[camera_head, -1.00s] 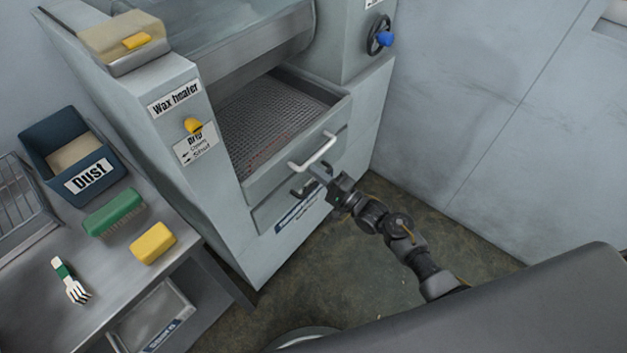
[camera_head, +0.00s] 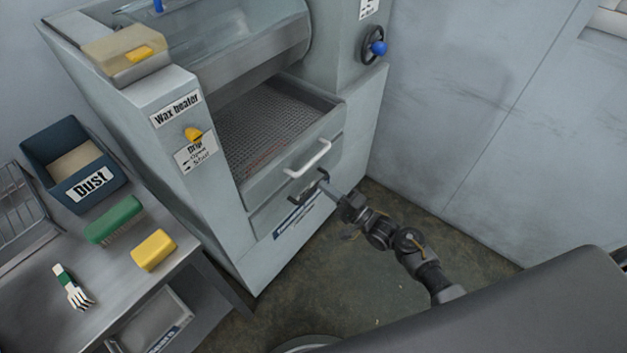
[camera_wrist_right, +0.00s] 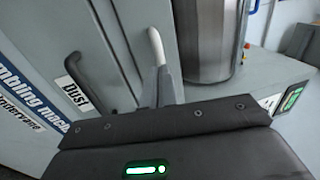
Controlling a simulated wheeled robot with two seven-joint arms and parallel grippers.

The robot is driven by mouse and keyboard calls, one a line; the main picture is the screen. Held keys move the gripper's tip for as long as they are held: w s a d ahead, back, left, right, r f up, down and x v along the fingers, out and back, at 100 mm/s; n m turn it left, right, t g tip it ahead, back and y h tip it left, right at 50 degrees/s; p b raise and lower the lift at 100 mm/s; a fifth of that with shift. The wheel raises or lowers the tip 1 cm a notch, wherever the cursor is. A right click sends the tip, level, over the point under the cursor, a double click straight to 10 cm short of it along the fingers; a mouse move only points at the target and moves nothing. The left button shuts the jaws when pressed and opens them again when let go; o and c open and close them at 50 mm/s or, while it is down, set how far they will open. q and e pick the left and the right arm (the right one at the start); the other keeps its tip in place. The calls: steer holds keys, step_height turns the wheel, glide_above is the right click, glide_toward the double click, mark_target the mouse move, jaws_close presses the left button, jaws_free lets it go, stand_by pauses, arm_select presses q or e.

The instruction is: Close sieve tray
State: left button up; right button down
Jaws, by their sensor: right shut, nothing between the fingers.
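The sieve tray (camera_head: 325,140) is a grey drawer with a mesh bottom (camera_head: 258,135). It is pulled out of the machine, so its mesh shows from above. Its front carries a white bar handle (camera_head: 308,158), which also shows upright in the right wrist view (camera_wrist_right: 156,47). My right gripper (camera_head: 325,183) is shut and empty, just below and right of the white handle. In the right wrist view its fingers (camera_wrist_right: 168,86) overlap the lower end of the handle; I cannot tell whether they touch it. My left gripper is not in view.
A lower drawer with a dark handle (camera_wrist_right: 88,82) lies under the tray. A side table (camera_head: 115,275) at left holds a blue dust bin (camera_head: 60,150), a green brush (camera_head: 114,218), a yellow block (camera_head: 153,250) and a fork-like tool (camera_head: 72,288). Clear floor (camera_head: 370,290) lies in front.

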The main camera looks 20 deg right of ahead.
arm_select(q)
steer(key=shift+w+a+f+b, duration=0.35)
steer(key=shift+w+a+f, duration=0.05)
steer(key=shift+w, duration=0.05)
arm_select(e)
steer(key=v, duration=0.8)
steer(key=shift+s+d+f, duration=0.2)
steer(key=shift+s, duration=0.1)
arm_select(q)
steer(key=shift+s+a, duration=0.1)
